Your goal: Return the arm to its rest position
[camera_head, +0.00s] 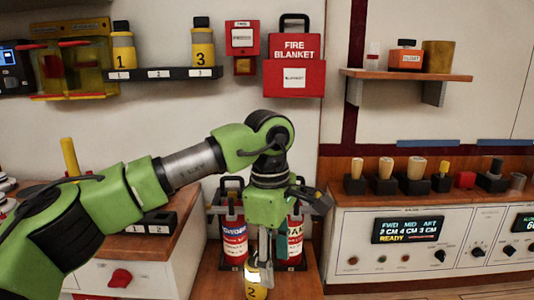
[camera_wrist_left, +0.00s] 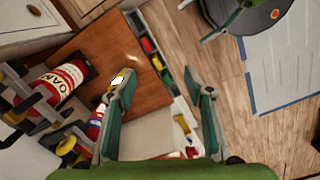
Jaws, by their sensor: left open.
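My left arm reaches in from the left of the head view, bent, with my left gripper (camera_head: 266,250) pointing down at the lower middle. The gripper is open. In the left wrist view its two fingers (camera_wrist_left: 162,110) stand well apart with nothing between them. A yellow bottle marked 2 (camera_head: 256,291) shows just below the fingers at the bottom edge, partly cut off. In the wrist view a small yellow object with a bright glare (camera_wrist_left: 118,80), probably this bottle, shows beside the left-hand finger, on the brown wooden top (camera_wrist_left: 150,92).
Two red extinguishers (camera_head: 233,240) (camera_head: 295,240) stand behind the gripper. A wall rack (camera_head: 165,74) holds yellow bottles 1 and 3; its middle place is bare. A control console (camera_head: 440,238) fills the right. A tray of coloured items (camera_wrist_left: 150,47) borders the wooden top.

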